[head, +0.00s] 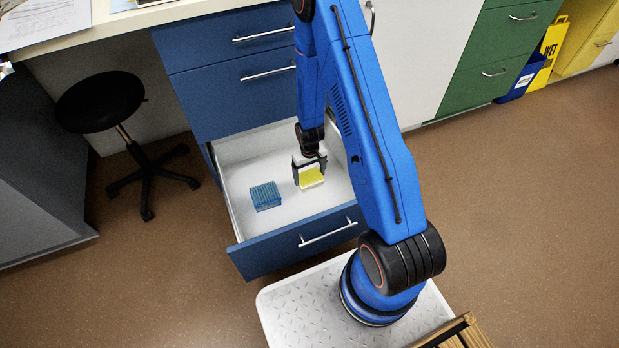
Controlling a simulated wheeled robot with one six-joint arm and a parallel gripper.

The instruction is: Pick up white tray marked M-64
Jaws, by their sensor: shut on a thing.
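A small white tray (312,186) with a yellow top is inside the open blue drawer (290,258). Any marking such as M-64 is too small to read. My gripper (309,170) reaches down into the drawer from above and is shut on the white tray, with a dark finger on either side of it. I cannot tell whether the tray touches the drawer floor. A blue rack-like block (265,196) lies on the drawer floor to the left, apart from the gripper.
The drawer walls stand around the gripper, and closed blue drawers (225,75) rise behind. A black stool (100,101) stands to the left. A yellow wet-floor sign (552,48) and a blue bin (522,79) are far right. The brown floor (530,200) at right is clear.

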